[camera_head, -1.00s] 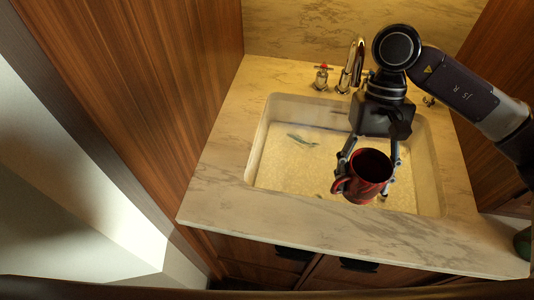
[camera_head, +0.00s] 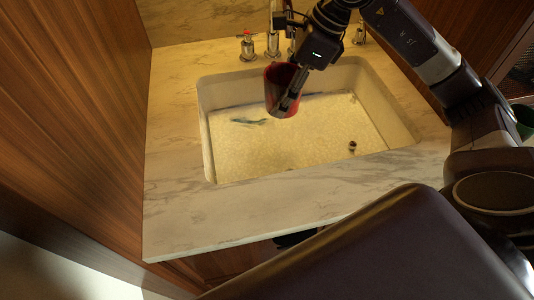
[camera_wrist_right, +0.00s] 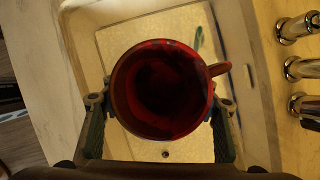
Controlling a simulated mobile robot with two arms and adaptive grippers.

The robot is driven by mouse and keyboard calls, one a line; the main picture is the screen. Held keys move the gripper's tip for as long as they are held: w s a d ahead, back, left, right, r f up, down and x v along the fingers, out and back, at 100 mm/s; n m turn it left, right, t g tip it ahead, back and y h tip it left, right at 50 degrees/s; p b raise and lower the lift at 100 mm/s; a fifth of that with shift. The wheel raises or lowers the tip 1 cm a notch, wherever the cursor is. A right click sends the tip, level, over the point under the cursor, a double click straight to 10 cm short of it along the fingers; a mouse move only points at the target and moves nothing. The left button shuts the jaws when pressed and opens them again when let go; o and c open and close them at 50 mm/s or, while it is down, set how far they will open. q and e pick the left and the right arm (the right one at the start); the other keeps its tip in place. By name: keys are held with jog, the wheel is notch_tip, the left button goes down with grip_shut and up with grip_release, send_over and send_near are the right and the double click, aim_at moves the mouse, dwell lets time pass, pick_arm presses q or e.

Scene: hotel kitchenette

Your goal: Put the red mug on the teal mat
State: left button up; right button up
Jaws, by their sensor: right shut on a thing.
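The red mug (camera_head: 281,92) is held over the left part of the sink by my right gripper (camera_head: 288,97). In the right wrist view the mug (camera_wrist_right: 160,90) sits between the two fingers, with its open top facing the camera and its handle to the right. My right gripper is shut on it, a finger on each side. No teal mat shows in any view. My left gripper is not in view.
The sink (camera_head: 300,135) is set in a marble counter (camera_head: 175,200). A faucet (camera_head: 273,35) and a tap handle (camera_head: 248,46) stand behind it. A small bluish-green item (camera_head: 248,121) lies in the basin. The counter left of the sink is bare. A green object (camera_head: 524,122) is at the far right.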

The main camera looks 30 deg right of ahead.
jog(key=shift+w+d+f+m, duration=0.1)
jog(key=shift+d+m, duration=0.05)
jog(key=shift+m, duration=0.15)
jog(key=shift+f, duration=0.35)
notch_tip(320, 180, down, 14)
jog(key=shift+r+p, duration=0.2)
jog(key=shift+p, duration=0.15)
notch_tip(320, 180, down, 5)
jog(key=shift+f, duration=0.2)
jog(key=shift+f, duration=0.15)
jog(key=o, duration=1.4)
jog(key=shift+o, duration=0.2)
